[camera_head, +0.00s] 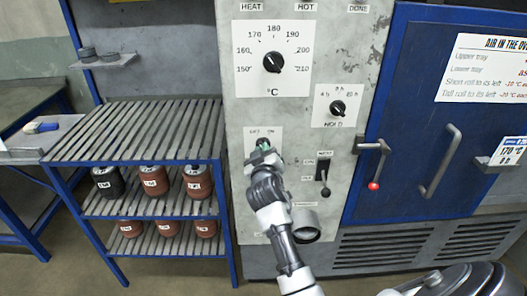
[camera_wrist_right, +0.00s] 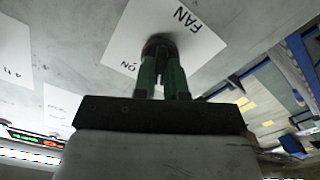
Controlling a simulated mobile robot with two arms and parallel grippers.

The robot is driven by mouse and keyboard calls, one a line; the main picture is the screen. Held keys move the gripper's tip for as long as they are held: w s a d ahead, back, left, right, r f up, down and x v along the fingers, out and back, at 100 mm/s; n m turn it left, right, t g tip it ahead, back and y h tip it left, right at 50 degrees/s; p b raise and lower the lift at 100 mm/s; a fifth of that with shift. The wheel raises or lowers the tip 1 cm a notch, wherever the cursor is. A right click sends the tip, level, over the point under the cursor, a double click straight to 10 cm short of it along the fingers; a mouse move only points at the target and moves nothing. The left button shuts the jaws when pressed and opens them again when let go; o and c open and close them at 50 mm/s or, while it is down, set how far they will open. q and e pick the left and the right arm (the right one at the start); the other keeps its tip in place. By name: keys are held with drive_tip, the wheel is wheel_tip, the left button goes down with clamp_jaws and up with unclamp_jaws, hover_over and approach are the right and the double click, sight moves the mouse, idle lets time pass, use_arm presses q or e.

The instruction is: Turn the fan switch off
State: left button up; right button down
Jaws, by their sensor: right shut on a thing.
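The fan switch (camera_wrist_right: 158,43) is a dark round knob on a white label marked FAN and ON in the right wrist view. In the head view its white label (camera_head: 275,131) is on the grey control panel, with OFF and ON printed above the knob. My right gripper (camera_head: 264,150) reaches up to the panel from below. Its green fingers (camera_wrist_right: 162,65) are shut on the knob, one on each side. The knob's pointer is hidden by the fingers, so I cannot tell its setting. My left gripper is not in view.
A lever switch (camera_head: 324,182) marked VENT sits just right of my gripper. Temperature (camera_head: 272,62) and HOLD (camera_head: 338,107) dials are above. The blue oven door (camera_head: 410,120) with its handles is at right. A slatted rack (camera_head: 140,130) with several labelled rolls stands at left.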

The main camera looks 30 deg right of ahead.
drive_tip(key=shift+r, duration=0.15)
drive_tip(key=c, duration=1.2)
unclamp_jaws()
drive_tip(key=shift+w, duration=0.1)
drive_tip(key=shift+b+v, duration=1.2)
drive_tip(key=shift+v, duration=4.25)
drive_tip(key=shift+d+f, duration=0.1)
drive_tip(key=shift+f, duration=0.1)
